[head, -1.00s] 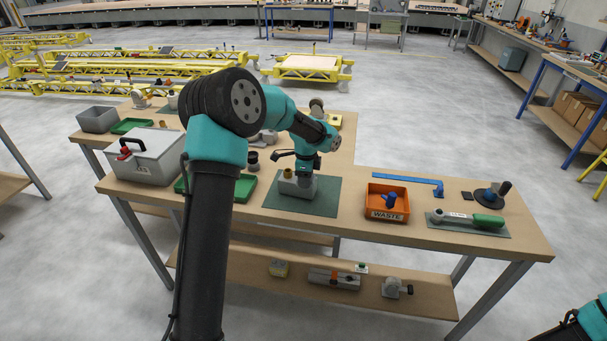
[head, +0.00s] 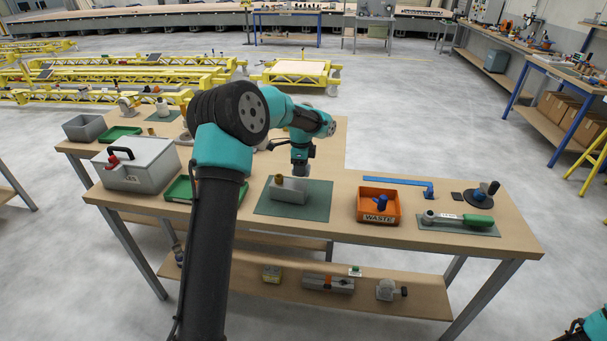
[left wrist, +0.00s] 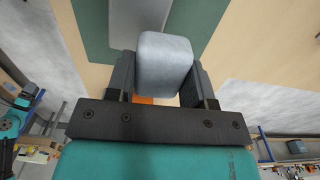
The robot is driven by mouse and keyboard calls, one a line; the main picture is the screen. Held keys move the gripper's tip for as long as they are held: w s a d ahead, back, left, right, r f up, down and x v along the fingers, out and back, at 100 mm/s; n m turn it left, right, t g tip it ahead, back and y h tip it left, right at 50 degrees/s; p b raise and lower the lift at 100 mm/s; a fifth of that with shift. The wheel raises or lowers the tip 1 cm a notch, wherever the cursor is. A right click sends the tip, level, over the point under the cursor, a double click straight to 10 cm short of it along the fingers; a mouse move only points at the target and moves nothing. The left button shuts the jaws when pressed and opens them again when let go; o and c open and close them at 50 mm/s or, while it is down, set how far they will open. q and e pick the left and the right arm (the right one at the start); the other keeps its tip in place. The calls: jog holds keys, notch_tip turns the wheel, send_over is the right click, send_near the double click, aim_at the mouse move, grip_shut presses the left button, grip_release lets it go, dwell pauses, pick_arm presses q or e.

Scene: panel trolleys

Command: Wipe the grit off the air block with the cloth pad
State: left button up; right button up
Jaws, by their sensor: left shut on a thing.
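The air block (head: 291,192) is a grey block with a brass fitting (head: 278,179) at its left end, on a green mat (head: 318,205). My left gripper (head: 300,172) is just behind the block, pointing down. In the left wrist view it is shut on the cloth pad (left wrist: 165,58), a pale grey-blue rounded block between the fingers. I cannot make out grit. My right gripper is not in view.
An orange WASTE bin (head: 369,215) with a blue item stands right of the mat. A green-handled tool (head: 463,220) lies farther right. A grey lidded case (head: 140,168) and a green tray (head: 180,190) are left. A blue bar (head: 398,181) lies behind the bin.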

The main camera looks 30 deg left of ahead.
pick_arm(q)
jog(key=shift+r, duration=2.7)
